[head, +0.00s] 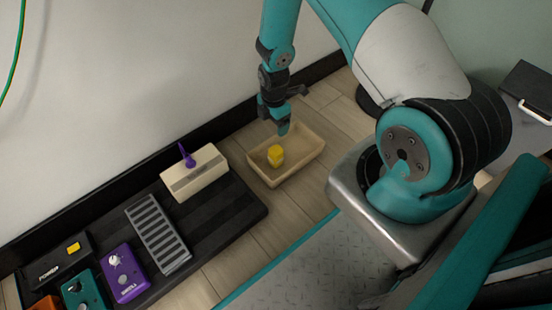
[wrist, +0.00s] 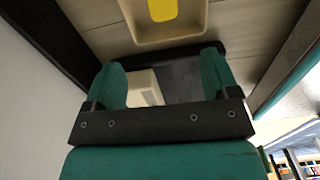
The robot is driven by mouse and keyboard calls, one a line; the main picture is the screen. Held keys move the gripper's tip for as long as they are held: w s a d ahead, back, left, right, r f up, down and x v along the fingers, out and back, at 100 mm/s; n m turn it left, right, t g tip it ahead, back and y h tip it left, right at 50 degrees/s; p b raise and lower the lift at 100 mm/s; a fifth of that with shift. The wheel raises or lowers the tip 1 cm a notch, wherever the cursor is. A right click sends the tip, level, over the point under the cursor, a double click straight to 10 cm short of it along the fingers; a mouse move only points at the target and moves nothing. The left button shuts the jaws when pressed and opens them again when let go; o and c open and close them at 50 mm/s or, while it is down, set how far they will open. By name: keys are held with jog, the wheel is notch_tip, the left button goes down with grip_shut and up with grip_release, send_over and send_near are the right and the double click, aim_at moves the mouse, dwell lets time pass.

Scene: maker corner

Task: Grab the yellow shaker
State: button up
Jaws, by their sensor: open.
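The yellow shaker (head: 276,156) is a small yellow block-like thing inside a shallow beige tray (head: 299,174) on the wooden floor. In the wrist view part of the yellow shaker (wrist: 163,9) shows at the top edge, inside the tray (wrist: 187,36). My gripper (head: 284,129) is above the tray, just above and right of the shaker in the head view. In the wrist view my gripper (wrist: 163,72) has its two teal fingers wide apart with nothing between them touching. The shaker is apart from the fingers.
A black pedalboard (head: 222,206) lies left of the tray, with a cream box (head: 196,175), a grey slatted pedal (head: 158,233), a purple pedal (head: 124,273) and a teal pedal (head: 86,290). A wall with a dark skirting runs behind. Bare floor shows around the tray.

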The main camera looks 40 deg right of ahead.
aim_at(276, 150)
notch_tip(276, 150, down, 13)
jog(key=b, duration=0.7)
jog(key=shift+d+r, duration=0.1)
jog(key=shift+r, duration=0.05)
jog(key=f+b, duration=0.4)
jog(key=f, duration=0.1)
jog(key=shift+s+d+f+b, duration=0.1)
jog(key=shift+s+d+b, duration=0.1)
jog(key=shift+b, duration=0.2)
jog(key=c, duration=1)
